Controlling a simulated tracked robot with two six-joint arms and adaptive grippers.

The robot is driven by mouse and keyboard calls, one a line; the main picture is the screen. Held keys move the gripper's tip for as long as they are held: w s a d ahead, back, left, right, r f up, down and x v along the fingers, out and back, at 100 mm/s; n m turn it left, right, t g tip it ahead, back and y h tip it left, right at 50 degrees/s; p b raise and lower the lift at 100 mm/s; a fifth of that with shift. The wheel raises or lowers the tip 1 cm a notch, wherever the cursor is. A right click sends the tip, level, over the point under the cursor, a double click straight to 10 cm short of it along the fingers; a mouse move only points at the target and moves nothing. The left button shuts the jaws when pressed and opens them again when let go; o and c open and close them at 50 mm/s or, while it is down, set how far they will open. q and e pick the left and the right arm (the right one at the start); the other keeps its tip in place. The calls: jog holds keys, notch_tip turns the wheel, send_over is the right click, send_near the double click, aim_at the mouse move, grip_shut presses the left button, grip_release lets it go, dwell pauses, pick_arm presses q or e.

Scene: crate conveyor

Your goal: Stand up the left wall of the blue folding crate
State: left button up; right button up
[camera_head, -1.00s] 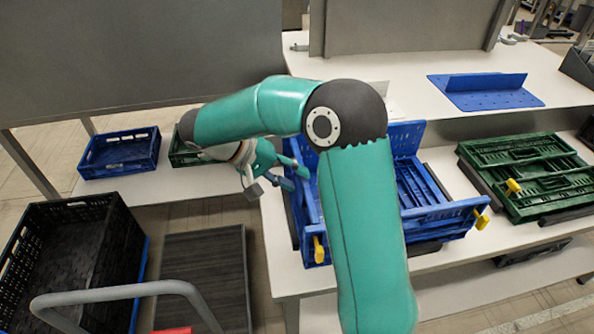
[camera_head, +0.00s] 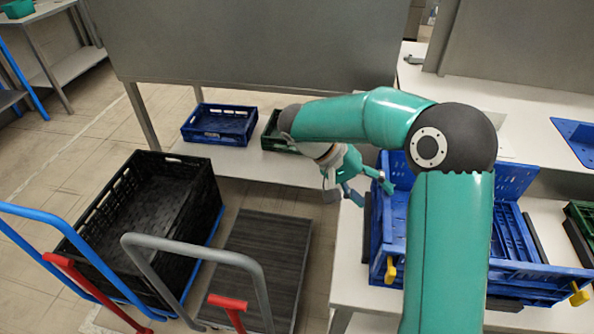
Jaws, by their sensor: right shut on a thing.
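The blue folding crate (camera_head: 520,280) sits on the white bench at the right. Its back wall (camera_head: 515,180) and its front wall with yellow latches are raised. Its left wall (camera_head: 383,215) shows as a narrow blue strip that looks about upright; its exact tilt is hard to tell. My right gripper (camera_head: 372,186) reaches over from the right and is shut on the upper edge of this left wall. My right arm hides the middle of the crate and part of its floor. My left gripper is not in view.
A small blue crate (camera_head: 220,122) and a partly hidden green crate (camera_head: 272,130) stand on the lower shelf behind. A black crate (camera_head: 190,165) on a blue trolley and an empty dark trolley (camera_head: 265,260) stand at the left. A blue panel lies at the far right.

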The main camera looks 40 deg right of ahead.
jog(key=w+a+r+p, duration=0.2)
jog(key=w+a+p, duration=0.8)
jog(key=w+a, duration=0.2)
jog(key=shift+w+a+r, duration=0.2)
jog(key=shift+w, duration=0.2)
dwell(1.2)
dwell(0.9)
